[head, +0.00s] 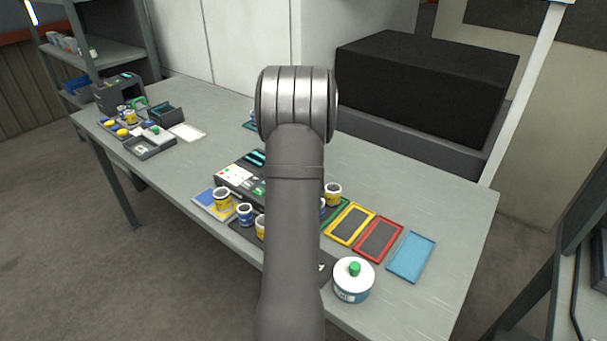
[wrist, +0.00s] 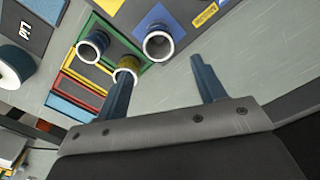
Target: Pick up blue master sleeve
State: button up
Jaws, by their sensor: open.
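My gripper (wrist: 162,68) is open and empty in the wrist view, its two blue-grey fingers spread apart. My own arm hides it in the head view. A white-rimmed blue sleeve (wrist: 158,54) stands on a blue square pad, just beyond the gap between the fingertips. Another blue sleeve (wrist: 92,51) stands in the green-framed tray to the left, beside a yellow sleeve (wrist: 125,77) partly behind the left finger. In the head view a blue sleeve (head: 245,215) stands left of my arm. I see no mark telling which blue sleeve is the master.
Yellow (head: 350,223), red (head: 378,239) and blue (head: 411,257) trays lie right of my arm. A white-lidded container (head: 353,280) with a green knob stands near the front edge. The table's right end (head: 455,220) is clear.

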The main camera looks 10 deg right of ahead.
notch_tip(320, 180, down, 3)
jog(key=shift+f, duration=0.2)
jog(key=shift+s+a+f, duration=0.1)
jog(key=shift+a+f, duration=0.05)
jog(key=shift+f, duration=0.75)
jog(key=shift+w+a+f, duration=0.1)
jog(key=shift+a+f, duration=0.1)
jog(key=shift+f, duration=0.65)
jog(key=shift+s+a+f, duration=0.1)
jog(key=shift+a+f, duration=0.05)
jog(key=shift+f, duration=0.75)
jog(key=shift+c, duration=0.3)
jog(key=c, duration=1.1)
jog(key=shift+c, duration=0.2)
jog(key=shift+r, duration=0.2)
